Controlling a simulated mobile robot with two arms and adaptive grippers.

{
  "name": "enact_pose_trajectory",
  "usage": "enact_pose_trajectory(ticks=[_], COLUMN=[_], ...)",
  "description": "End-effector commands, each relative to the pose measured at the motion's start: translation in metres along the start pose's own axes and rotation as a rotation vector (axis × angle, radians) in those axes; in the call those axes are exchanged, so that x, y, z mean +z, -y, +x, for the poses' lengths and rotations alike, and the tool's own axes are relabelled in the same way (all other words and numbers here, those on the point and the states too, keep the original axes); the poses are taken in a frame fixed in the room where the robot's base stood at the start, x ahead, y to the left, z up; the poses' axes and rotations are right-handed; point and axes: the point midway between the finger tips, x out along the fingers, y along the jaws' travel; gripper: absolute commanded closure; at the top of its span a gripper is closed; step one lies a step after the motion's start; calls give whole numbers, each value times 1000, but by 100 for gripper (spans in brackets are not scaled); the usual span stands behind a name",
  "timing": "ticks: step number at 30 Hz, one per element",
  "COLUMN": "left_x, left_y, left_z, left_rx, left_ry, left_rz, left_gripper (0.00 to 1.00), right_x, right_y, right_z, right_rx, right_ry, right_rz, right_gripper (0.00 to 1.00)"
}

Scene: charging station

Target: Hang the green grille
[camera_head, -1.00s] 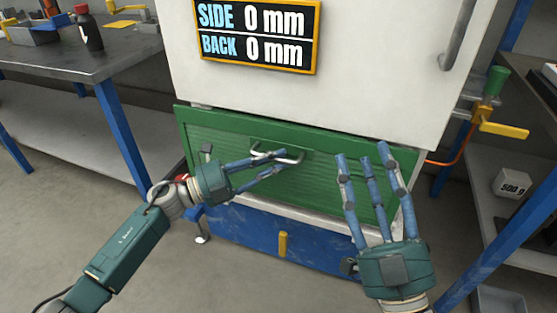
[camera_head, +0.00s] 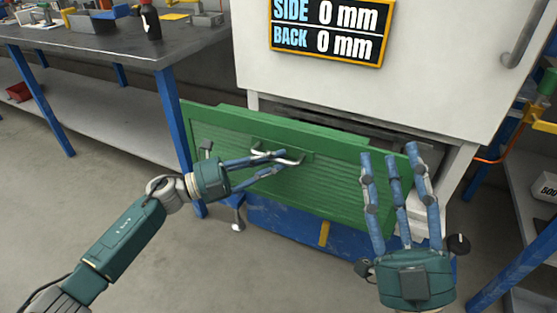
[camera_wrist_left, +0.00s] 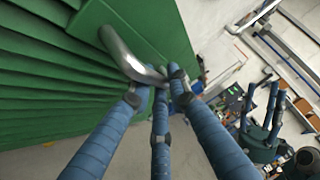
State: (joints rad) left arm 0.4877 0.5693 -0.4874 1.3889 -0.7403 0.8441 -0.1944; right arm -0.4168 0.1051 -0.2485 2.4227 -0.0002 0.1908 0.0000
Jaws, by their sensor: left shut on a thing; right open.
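The green grille (camera_head: 225,150) is a wide ribbed panel with a metal handle (camera_head: 290,158) near its middle. It stands off the front of the white cabinet (camera_head: 400,100), and a dark opening shows behind its upper edge. My left gripper (camera_head: 283,158) is shut on the handle; the left wrist view shows its fingers (camera_wrist_left: 162,85) around the metal bar (camera_wrist_left: 125,52) on the green panel (camera_wrist_left: 50,70). My right gripper (camera_head: 393,165) is open, its fingers pointing up in front of the grille's right end. I cannot tell whether they touch it.
A display (camera_head: 328,30) on the cabinet reads 0 mm for side and back. A blue base panel (camera_head: 285,225) is below the grille. A workbench (camera_head: 90,50) with blue legs stands left, shelving (camera_head: 525,190) right. The floor at left is clear.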

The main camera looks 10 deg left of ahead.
Motion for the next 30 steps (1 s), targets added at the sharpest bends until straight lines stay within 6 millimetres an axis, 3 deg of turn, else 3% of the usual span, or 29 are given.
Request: enact_pose_trajectory(ticks=[30], left_x=[2], left_y=[10], left_z=[1], left_rx=[-6], left_ry=[-1], left_rz=[3], left_gripper=[100], right_x=[27], right_y=[-3], right_z=[-1], right_rx=[6], right_ry=[123], right_rz=[-5], right_gripper=[53])
